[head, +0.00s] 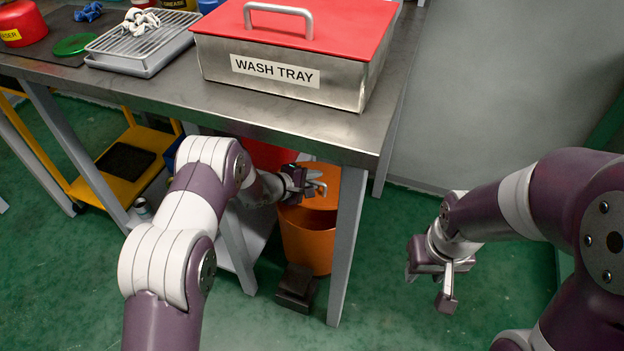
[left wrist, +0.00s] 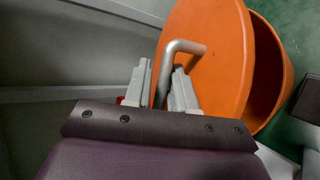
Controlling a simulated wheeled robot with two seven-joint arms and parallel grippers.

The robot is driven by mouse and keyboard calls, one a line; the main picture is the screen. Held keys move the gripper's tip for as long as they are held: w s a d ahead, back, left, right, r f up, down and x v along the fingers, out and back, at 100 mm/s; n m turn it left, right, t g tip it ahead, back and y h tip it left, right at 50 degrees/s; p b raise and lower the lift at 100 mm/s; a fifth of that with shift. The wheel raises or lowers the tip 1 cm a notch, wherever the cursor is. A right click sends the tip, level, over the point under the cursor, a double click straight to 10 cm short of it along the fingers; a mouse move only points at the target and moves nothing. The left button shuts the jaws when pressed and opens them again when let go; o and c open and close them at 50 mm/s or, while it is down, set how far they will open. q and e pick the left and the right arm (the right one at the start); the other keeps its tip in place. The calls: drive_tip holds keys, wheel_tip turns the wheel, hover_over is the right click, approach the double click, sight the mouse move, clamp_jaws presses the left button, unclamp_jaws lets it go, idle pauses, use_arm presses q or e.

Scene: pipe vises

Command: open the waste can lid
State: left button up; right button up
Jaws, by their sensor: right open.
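The orange waste can (head: 306,240) stands on the floor under the bench. Its orange lid (head: 327,183) is tilted up, and a dark opening shows below it. In the left wrist view the lid (left wrist: 215,75) fills the upper middle, with the can's open inside (left wrist: 264,65) to its right. A grey bent-bar handle (left wrist: 184,46) sits on the lid. My left gripper (head: 312,183) is at this handle; in the left wrist view its fingers (left wrist: 163,80) are shut around the bar. My right gripper (head: 430,290) is open and empty, out to the right.
The metal bench (head: 290,130) overhangs the can, and a bench leg (head: 346,245) stands close in front of it. A black pedal-like block (head: 297,287) is at the can's foot. A wash tray (head: 290,80) with a red lid sits above. The green floor to the right is clear.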

use_arm(q)
drive_tip(key=shift+s+a+r, duration=0.1)
drive_tip(key=shift+a+r, duration=0.1)
drive_tip(key=shift+r, duration=0.1)
drive_tip(key=p+v, duration=0.5)
drive_tip(key=v, duration=0.7)
drive_tip(key=shift+s+a+f, duration=0.1)
drive_tip(key=shift+f, duration=0.05)
